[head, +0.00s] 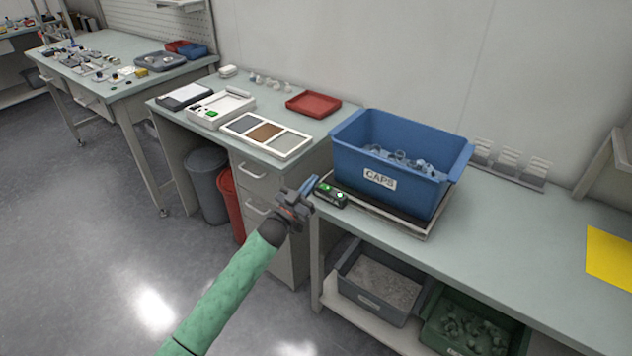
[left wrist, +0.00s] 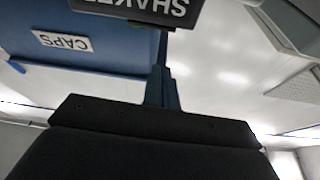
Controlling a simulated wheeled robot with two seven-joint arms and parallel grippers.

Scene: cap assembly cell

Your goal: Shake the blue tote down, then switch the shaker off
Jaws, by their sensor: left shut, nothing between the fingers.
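The blue tote (head: 412,196), labelled CAPS, stands upright on the shaker's low tray-like platform (head: 424,232) on the bench. Clear caps (head: 400,158) lie loosely inside, below the rim. A small dark shaker control box (head: 330,195) with green and pale spots sits at the platform's left. My left gripper (head: 311,186) is shut and empty, its tips close to the box's left end; I cannot tell whether they touch. In the left wrist view, the shut fingers (left wrist: 161,88) show below the upside-down SHAKER label (left wrist: 140,9), with the tote (left wrist: 110,52) at left. My right gripper is out of view.
A three-part tray (head: 267,136), a red tray (head: 313,104) and white devices stand on the bench to the left. A grey bin (head: 372,287) and a green bin (head: 473,328) sit on the shelf below. The bench right of the tote is mostly clear.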

